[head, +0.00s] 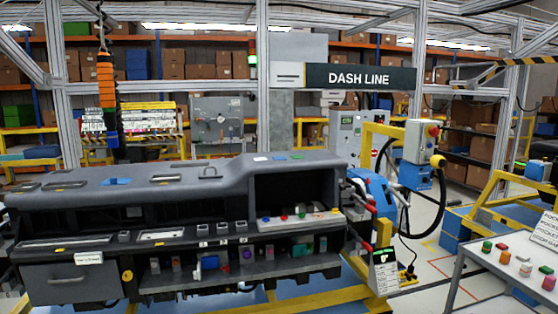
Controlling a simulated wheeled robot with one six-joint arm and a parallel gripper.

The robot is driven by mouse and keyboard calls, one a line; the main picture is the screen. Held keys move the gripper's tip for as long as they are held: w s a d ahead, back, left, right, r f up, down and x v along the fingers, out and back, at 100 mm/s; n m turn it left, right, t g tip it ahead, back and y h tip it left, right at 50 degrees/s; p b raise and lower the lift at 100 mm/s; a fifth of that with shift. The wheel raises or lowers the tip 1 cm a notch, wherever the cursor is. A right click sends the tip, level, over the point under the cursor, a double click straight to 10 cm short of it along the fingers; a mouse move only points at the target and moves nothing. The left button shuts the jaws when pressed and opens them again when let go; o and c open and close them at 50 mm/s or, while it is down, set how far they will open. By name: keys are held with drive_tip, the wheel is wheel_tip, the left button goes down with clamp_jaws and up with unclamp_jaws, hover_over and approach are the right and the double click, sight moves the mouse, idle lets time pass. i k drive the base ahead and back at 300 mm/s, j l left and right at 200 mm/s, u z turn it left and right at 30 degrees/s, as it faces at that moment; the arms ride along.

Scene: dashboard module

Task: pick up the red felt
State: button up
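I cannot tell for certain which thing is the red felt. A small red piece (504,257) sits among several small coloured pieces on the grey table at the right edge of the head view. Another small red piece (266,219) lies near the front of the open recess in the dashboard module (80,200). Both are too small to make out their material. My gripper is not in view.
The long dark dashboard module fills the left and middle. The grey side table (480,254) stands at the right. A yellow frame (368,150) with blue equipment stands between them. An orange and black tool (106,85) hangs at the left. Floor shows between module and table.

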sight(502, 246)
drive_tip(key=z, duration=1.6)
